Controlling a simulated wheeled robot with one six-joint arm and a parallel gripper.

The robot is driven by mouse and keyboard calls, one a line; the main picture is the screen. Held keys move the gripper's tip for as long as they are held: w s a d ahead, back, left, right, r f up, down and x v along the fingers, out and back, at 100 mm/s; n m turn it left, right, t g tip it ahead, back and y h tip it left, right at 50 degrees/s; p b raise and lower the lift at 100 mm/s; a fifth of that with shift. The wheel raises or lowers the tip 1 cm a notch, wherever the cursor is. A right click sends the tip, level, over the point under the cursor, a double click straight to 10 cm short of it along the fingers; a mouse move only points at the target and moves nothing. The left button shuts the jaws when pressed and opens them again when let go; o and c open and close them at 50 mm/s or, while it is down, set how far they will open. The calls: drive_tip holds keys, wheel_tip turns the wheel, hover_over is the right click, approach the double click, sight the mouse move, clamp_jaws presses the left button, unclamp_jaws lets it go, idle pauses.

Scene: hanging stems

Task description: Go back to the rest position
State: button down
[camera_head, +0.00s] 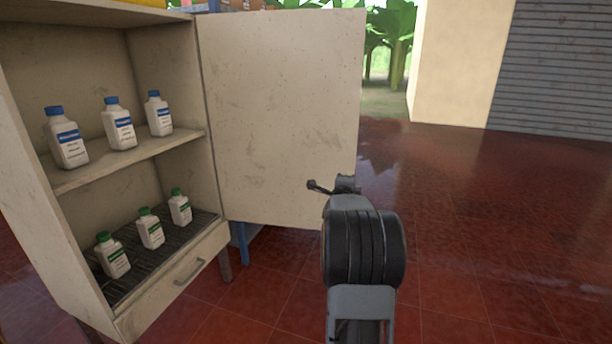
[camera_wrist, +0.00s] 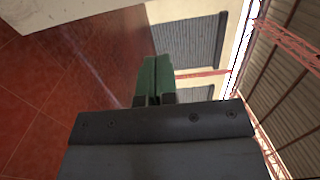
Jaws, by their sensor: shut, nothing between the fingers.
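My gripper shows in the wrist view as two green fingers (camera_wrist: 155,78) pressed together, with nothing between them. In the head view my arm stands at the lower middle, in front of the open cabinet door (camera_head: 282,115). The fingers cannot be made out clearly in that view. My gripper appears clear of the cabinet (camera_head: 160,307) and touches nothing that I can see.
Blue-capped bottles (camera_head: 118,126) stand upright on the cabinet's upper shelf, and green-capped bottles (camera_head: 151,230) on the dark lower rack. A drawer (camera_head: 180,280) below is shut. The red tiled floor (camera_head: 490,230) to the right is free. A shutter wall (camera_head: 560,65) stands behind.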

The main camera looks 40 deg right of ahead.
drive_tip(key=a+r+n+y+p, duration=0.3)
drive_tip(key=a+r+n+p, duration=0.25)
drive_tip(key=a, duration=0.35)
drive_tip(key=a+r+n+y+p, duration=0.4)
drive_tip(key=a+p, duration=0.2)
drive_tip(key=a, duration=0.2)
drive_tip(key=a+r+n+y+p, duration=0.35)
drive_tip(key=a+r+p, duration=0.2)
drive_tip(key=a, duration=0.35)
drive_tip(key=s+a+r+n+g+y+p, duration=0.2)
drive_tip(key=s+a+r+n+g+p, duration=0.1)
drive_tip(key=s+a+n+p, duration=0.5)
drive_tip(key=s+a+r+n+g+y+p, duration=0.2)
drive_tip(key=s+a+r+n+g+p, duration=0.2)
drive_tip(key=s+a+n+p, duration=0.3)
drive_tip(key=s+a+r+p, duration=0.1)
drive_tip(key=s+a, duration=0.1)
drive_tip(key=s, duration=0.3)
drive_tip(key=shift+s+a+n+p, duration=0.2)
drive_tip(key=shift+a+n+p, duration=0.05)
drive_tip(key=shift+n+p, duration=0.15)
drive_tip(key=shift+d+r, duration=0.1)
drive_tip(key=shift+r, duration=0.05)
